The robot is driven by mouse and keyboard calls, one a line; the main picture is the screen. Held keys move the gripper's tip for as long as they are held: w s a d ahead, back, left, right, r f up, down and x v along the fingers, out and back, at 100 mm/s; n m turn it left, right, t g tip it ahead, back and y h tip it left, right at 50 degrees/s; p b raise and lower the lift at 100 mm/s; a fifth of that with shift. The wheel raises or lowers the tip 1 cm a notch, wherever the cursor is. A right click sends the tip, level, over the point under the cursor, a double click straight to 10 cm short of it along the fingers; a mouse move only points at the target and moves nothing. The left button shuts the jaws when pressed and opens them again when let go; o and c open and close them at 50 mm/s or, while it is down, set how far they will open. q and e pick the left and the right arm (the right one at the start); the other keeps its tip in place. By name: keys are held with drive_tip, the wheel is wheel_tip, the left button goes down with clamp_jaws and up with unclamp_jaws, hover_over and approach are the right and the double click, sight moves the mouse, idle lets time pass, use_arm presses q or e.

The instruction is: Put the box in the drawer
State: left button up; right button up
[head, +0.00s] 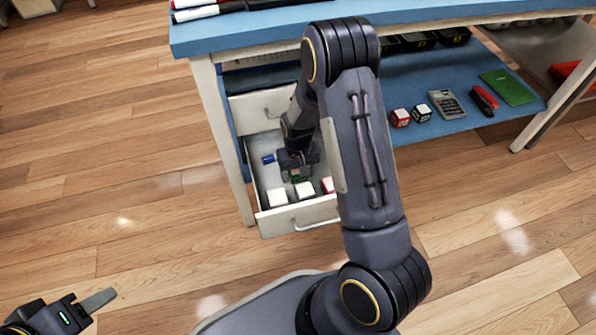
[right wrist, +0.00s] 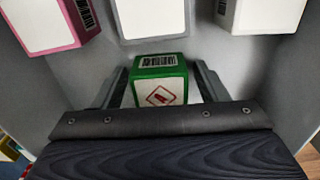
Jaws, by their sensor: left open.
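A green and white box (right wrist: 160,80) with a barcode and a red diamond mark sits between the two fingers of my right gripper (right wrist: 162,88) in the right wrist view. In the head view my right gripper (head: 298,172) reaches down inside the open drawer (head: 264,222), and the green box is mostly hidden under it. The fingers are close to the box's sides; I cannot tell whether they press on it or whether it rests on the drawer floor. My left gripper (head: 85,305) is open and empty above the floor at the lower left.
White boxes (head: 277,196) (head: 304,190) and a pink-edged box (head: 327,185) stand in the drawer, with a blue item (head: 268,159) at its left. Another drawer (head: 250,106) is above. A lower shelf (head: 445,128) holds several small items. The wooden floor is clear.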

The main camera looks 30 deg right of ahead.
sight(298, 170)
wheel_tip(298, 170, up, 12)
drive_tip(key=p, duration=0.5)
drive_tip(key=s+a+r+t+y, duration=0.2)
drive_tip(key=s+r, duration=0.3)
drive_tip(key=r, duration=0.3)
drive_tip(key=s+a+r+t+y, duration=0.1)
drive_tip(key=s+r, duration=0.4)
drive_tip(key=r, duration=0.3)
drive_tip(key=s+a+r+n+t, duration=0.1)
drive_tip(key=s+a+r, duration=0.3)
drive_tip(key=s, duration=0.8)
drive_tip(key=shift+a+r+t+y, duration=0.15)
drive_tip(key=shift+t+y, duration=0.25)
drive_tip(key=shift+t, duration=0.4)
